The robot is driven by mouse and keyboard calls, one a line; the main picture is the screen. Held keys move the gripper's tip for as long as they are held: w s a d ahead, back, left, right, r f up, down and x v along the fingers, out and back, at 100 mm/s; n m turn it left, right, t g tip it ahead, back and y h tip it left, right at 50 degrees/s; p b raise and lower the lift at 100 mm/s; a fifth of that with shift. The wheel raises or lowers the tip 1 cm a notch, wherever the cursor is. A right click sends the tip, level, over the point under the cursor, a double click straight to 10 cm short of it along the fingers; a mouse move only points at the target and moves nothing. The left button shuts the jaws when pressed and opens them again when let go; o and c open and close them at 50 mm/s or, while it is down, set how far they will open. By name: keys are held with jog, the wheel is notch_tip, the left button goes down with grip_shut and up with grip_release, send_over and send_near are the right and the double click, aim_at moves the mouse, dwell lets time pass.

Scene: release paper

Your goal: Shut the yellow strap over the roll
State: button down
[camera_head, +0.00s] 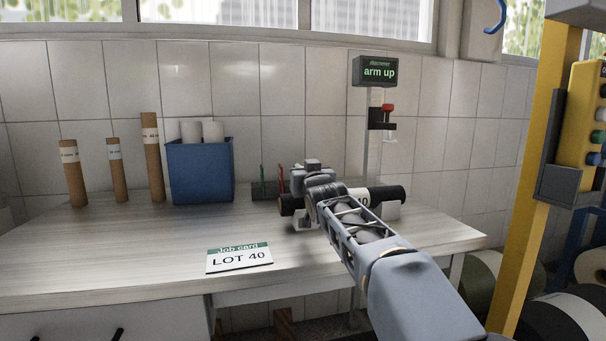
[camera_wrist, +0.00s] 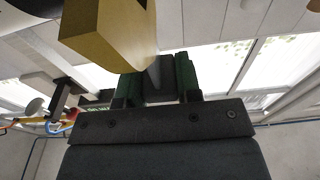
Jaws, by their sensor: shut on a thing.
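My gripper (camera_head: 312,170) is over the left part of the roll, and my arm hides much of the middle. In the wrist view my gripper (camera_wrist: 157,82) has its dark green-edged fingers closed on a narrow grey piece. The yellow strap (camera_wrist: 105,28) shows as a thick yellow block just beyond the fingertips, seemingly joined to that piece. I cannot make out the strap in the head view.
A job card reading LOT 40 (camera_head: 240,257) lies at the front of the bench (camera_head: 120,260). A blue bin (camera_head: 200,172) with white rolls and several brown tubes (camera_head: 153,157) stand at the left. A sign (camera_head: 376,71) reads "arm up". A yellow post (camera_head: 540,180) is at the right.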

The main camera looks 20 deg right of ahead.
jog(key=c, duration=0.8)
grip_release()
jog(key=shift+s, duration=0.1)
jog(key=s+f+p, duration=0.1)
jog(key=s, duration=1.2)
jog(key=shift+s+a+f, duration=0.15)
jog(key=shift+s+f, duration=0.1)
jog(key=shift+s, duration=0.1)
